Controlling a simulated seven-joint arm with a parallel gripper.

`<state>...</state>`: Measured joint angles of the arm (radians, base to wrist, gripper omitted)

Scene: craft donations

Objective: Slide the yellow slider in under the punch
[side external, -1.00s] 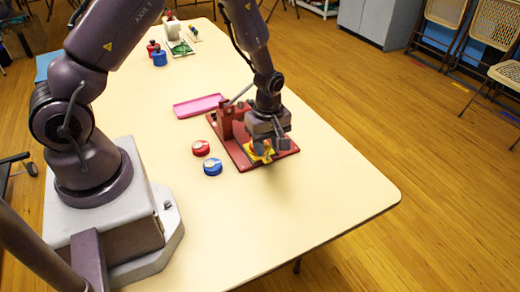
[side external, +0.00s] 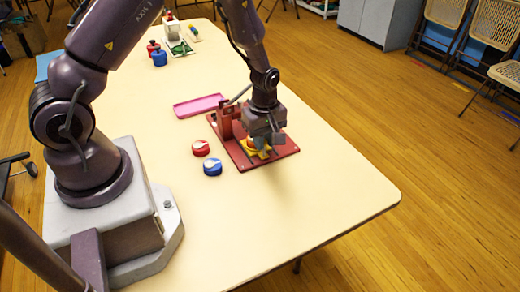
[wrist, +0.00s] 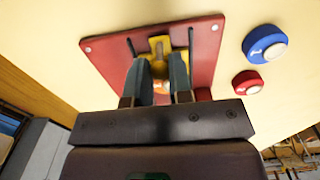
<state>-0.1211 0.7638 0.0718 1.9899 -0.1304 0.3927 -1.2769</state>
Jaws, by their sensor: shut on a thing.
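The yellow slider (side external: 254,149) lies on the red base plate (side external: 284,148) of the punch press. It also shows in the wrist view (wrist: 159,44), between two dark slots in the plate. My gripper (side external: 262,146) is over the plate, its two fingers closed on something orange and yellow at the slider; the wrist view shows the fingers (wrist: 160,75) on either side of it. The red punch frame (side external: 226,121) with its lever stands at the plate's back left, beside my gripper. The punch itself is hidden behind my gripper.
The table is clear to the front and right.

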